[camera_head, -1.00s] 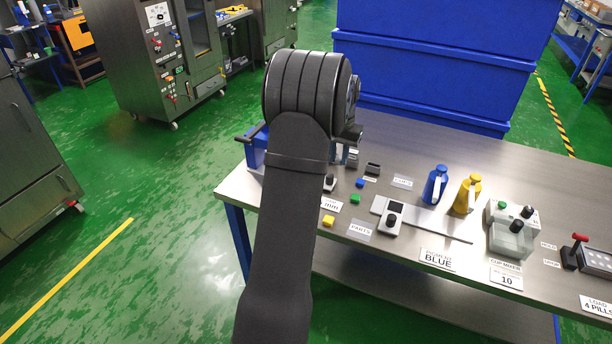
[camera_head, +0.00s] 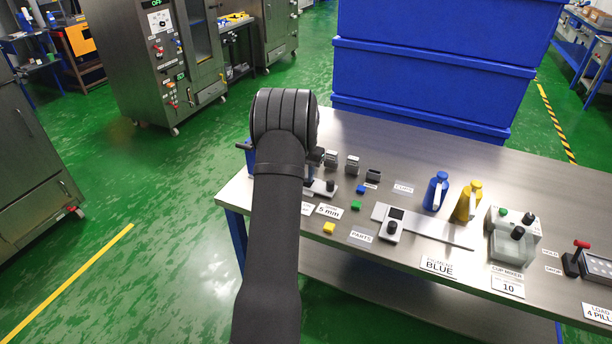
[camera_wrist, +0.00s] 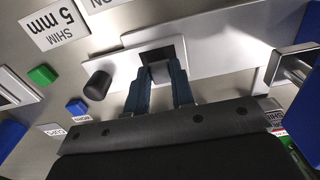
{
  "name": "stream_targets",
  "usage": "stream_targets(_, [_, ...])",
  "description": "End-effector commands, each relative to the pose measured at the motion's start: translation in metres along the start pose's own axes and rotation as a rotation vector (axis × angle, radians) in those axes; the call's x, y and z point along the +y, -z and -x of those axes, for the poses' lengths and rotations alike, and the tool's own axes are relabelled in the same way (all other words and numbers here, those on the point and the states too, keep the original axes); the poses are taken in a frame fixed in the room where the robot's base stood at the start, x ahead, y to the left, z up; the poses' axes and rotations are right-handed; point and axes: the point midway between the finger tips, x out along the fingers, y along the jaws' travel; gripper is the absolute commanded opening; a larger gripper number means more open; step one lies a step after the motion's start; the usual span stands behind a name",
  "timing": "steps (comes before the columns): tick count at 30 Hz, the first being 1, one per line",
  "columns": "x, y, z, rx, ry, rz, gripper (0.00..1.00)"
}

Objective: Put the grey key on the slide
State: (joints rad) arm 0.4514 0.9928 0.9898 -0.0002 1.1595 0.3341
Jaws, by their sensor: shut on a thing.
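My gripper (camera_wrist: 160,85) shows in the wrist view with its two dark blue fingers shut on a small grey block, the grey key (camera_wrist: 160,72). The key is at a dark square opening in a silver metal plate (camera_wrist: 215,48), which looks like the slide. I cannot tell whether the key touches the plate. A black knob (camera_wrist: 97,85) stands at the plate's left side. In the head view my arm hides the fingers and the key; part of the plate with its knob (camera_head: 331,187) shows to the right of the arm.
Blue (camera_head: 361,189), green (camera_head: 356,205) and yellow (camera_head: 328,228) blocks lie right of my arm. Small grey holders (camera_head: 352,164) stand behind them. A gauge plate (camera_head: 435,229), blue bottle (camera_head: 436,191) and yellow bottle (camera_head: 467,202) are further right. A blue housing (camera_head: 254,158) is behind my arm.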

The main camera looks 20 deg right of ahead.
Motion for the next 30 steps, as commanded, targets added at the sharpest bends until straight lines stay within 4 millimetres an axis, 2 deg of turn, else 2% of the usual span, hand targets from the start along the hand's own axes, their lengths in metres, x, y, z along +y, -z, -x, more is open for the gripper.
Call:
stream_targets(2, [0.000,0.000,-0.009,-0.001,0.000,0.000,0.01])
stream_targets(13, [0.000,0.000,-0.012,0.000,0.000,0.000,0.01])
stream_targets(14, [0.000,0.000,-0.013,0.000,0.000,0.000,0.24])
stream_targets(17, [0.000,0.000,-0.012,0.000,0.000,0.000,0.44])
stream_targets(26, [0.000,0.000,-0.011,0.001,0.000,0.000,0.44])
stream_targets(30, [0.000,0.001,0.002,0.004,0.001,0.000,0.44])
